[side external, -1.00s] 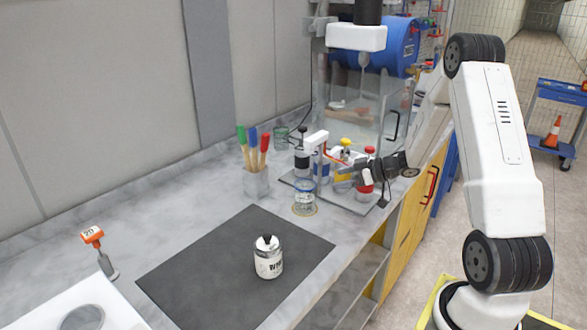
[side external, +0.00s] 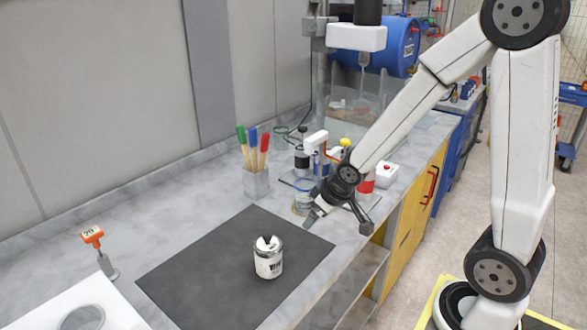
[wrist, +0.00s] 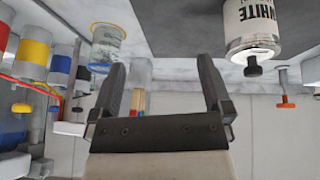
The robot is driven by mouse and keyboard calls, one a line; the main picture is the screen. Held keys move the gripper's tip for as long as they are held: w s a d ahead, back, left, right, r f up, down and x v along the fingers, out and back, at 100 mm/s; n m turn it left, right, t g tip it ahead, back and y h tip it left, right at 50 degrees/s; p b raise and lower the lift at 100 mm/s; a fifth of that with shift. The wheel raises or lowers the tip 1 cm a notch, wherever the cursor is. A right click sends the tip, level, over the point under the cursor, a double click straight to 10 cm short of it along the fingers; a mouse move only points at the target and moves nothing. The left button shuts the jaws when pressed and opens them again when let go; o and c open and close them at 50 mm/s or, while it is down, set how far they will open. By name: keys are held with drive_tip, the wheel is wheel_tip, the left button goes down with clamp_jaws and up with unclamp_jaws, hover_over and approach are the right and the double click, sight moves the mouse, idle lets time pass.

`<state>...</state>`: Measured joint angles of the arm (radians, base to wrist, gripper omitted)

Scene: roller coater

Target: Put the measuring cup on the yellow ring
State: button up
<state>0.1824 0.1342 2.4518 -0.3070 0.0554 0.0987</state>
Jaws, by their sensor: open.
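In the side view the ring (side external: 296,211) is partly covered by my gripper. My gripper (side external: 339,224) is open and empty, low over the counter to the right of the cup. Its spread fingers (wrist: 161,64) have nothing between them in the wrist view.
A labelled white jar (side external: 268,262) with a black top stands on the black mat (side external: 200,272). Brushes with coloured handles stand in a clear holder (side external: 256,184). Colour bottles and a coater stand behind my gripper. An orange-headed tool (side external: 92,236) stands at left. The mat's left part is clear.

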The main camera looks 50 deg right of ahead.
drive_tip(key=s+a+g+y, duration=0.1)
drive_tip(key=s+a+g, duration=0.2)
drive_tip(key=s+a, duration=0.4)
drive_tip(key=shift+s+f, duration=0.2)
drive_tip(key=shift+f, duration=0.1)
